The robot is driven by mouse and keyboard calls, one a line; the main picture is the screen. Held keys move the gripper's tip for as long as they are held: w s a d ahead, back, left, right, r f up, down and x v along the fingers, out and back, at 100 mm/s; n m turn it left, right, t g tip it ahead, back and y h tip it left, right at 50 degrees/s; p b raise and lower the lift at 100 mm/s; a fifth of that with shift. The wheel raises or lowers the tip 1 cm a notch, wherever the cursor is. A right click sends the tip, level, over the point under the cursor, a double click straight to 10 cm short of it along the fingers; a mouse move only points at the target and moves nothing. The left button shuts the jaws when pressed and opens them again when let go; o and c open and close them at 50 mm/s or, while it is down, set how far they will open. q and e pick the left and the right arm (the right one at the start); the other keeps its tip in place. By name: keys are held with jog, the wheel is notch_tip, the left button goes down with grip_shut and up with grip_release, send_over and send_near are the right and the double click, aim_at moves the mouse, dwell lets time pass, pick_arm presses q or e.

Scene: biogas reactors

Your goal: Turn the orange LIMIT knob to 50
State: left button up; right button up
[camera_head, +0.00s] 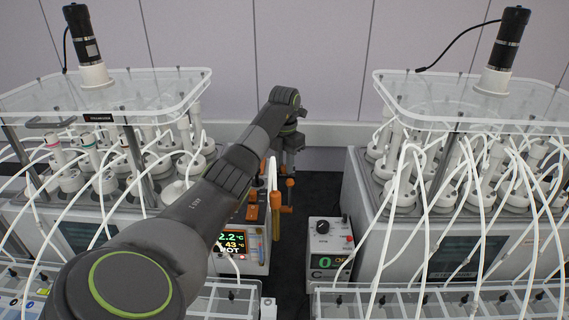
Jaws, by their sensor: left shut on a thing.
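My left arm crosses the head view from the lower left, and its wrist bends down over a control box (257,262) between the two reactor stations. My left gripper (285,172) is small and partly hidden there. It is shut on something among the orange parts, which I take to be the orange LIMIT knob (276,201). The exact contact and the knob's pointer cannot be made out. The box's display (232,241) shows green digits ending in 2.2 °C, an orange 43 °C and a partly covered word ending in OT. My right gripper is not in view.
A second box (328,252) with a black knob, a small red knob and a green 0 stands to the right. Reactor stations with clear top plates (105,95) (470,100) and many white tubes flank the dark gap. White racks line the front.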

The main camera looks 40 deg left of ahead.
pick_arm(q)
jog(key=shift+r+m, duration=0.1)
jog(key=shift+m, duration=1.1)
jog(key=shift+w, duration=0.1)
jog(key=o, duration=0.7)
